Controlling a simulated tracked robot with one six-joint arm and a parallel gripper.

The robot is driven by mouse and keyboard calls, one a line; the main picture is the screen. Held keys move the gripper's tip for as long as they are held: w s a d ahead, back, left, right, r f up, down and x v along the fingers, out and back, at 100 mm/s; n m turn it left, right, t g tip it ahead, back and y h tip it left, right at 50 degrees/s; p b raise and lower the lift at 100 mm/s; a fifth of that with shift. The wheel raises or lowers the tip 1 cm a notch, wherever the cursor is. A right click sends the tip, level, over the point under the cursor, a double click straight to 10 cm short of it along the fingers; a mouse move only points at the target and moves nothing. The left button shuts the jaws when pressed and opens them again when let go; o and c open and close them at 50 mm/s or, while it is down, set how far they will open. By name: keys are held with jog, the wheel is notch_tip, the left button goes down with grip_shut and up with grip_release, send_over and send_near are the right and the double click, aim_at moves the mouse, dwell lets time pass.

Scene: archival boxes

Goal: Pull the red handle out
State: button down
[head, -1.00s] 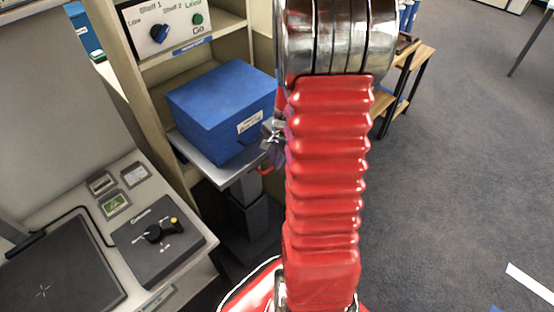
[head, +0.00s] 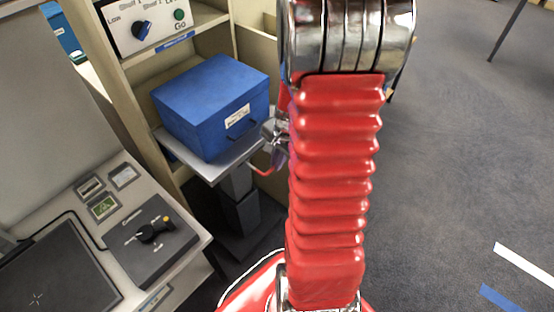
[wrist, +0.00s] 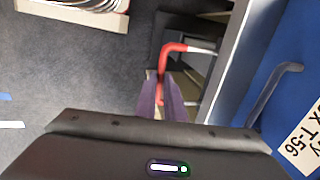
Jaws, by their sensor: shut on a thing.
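The red handle (wrist: 172,50) is a bent red bar on a pale metal rod, which runs right to the tray's side in the wrist view. In the head view its red end (head: 262,172) shows just past the tray's front edge. My gripper (wrist: 162,108) has its purple-grey fingers closed around the handle's lower part, which is partly hidden between them. In the head view the gripper (head: 276,150) is at the tray's right end, partly behind my red arm.
A blue box (head: 207,108) with a label and handle sits on the grey lift tray (head: 213,177) before the shelf. A panel (head: 150,28) with a knob and green button is above. A desk with a control box (head: 150,240) stands left. The floor at right is mostly clear.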

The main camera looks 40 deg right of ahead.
jog(key=shift+s, duration=0.15)
jog(key=c, duration=1.8)
grip_release()
jog(key=shift+c, duration=0.2)
jog(key=shift+r, duration=0.1)
notch_tip(320, 180, up, 13)
jog(key=s, duration=0.2)
jog(key=shift+s+d, duration=0.15)
jog(key=shift+s, duration=0.2)
jog(key=shift+r, duration=0.1)
